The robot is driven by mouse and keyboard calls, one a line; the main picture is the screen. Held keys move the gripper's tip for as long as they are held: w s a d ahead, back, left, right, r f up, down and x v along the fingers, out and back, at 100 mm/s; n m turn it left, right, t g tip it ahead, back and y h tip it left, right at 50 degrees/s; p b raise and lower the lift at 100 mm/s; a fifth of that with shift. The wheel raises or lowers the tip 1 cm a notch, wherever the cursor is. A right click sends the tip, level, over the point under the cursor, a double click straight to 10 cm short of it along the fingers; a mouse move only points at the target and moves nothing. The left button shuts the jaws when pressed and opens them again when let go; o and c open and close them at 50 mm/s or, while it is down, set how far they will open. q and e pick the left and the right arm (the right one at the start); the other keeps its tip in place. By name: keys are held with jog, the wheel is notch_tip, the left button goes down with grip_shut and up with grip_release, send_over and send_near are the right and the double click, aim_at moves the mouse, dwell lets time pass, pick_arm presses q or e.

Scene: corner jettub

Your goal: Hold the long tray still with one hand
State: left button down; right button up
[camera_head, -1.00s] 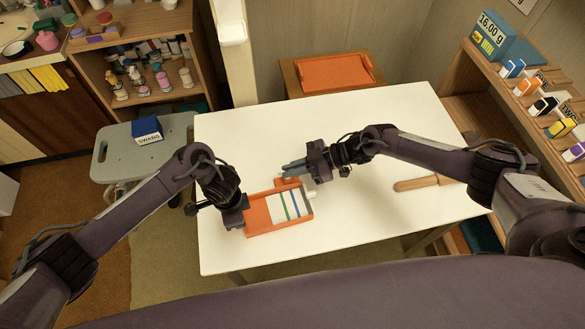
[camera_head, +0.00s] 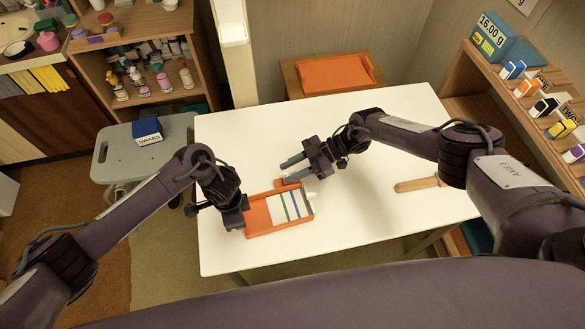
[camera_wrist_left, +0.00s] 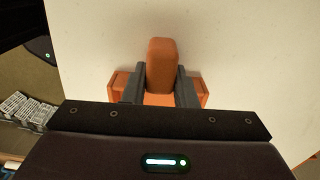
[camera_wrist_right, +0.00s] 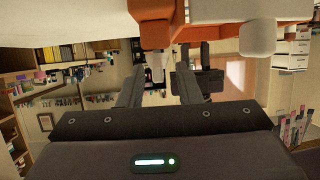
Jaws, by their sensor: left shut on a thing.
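The long orange tray (camera_head: 259,217) lies on the white table, with white pieces crossed by green and blue stripes (camera_head: 288,206) in it. My left gripper (camera_head: 245,204) is at the tray's left end. In the left wrist view its fingers (camera_wrist_left: 160,88) close on an upright orange handle (camera_wrist_left: 161,62) at that end. My right gripper (camera_head: 287,168) is beyond the tray's far side, fingers pointing left and apart. In the right wrist view the fingers (camera_wrist_right: 157,85) are spread, and the tray's orange side (camera_wrist_right: 190,35) and a white knob (camera_wrist_right: 257,39) show above them.
A wooden-handled thing (camera_head: 416,184) lies on the table (camera_head: 350,220) at right, partly behind my right arm. Another orange tray (camera_head: 335,73) rests on a wooden stand behind. A grey cart with a blue box (camera_head: 147,130) is at left. Shelves stand at right. The table's front right is clear.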

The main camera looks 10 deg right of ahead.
jog(key=v, duration=1.2)
jog(key=shift+r, duration=0.1)
pick_arm(q)
jog(key=c, duration=1.1)
grip_release()
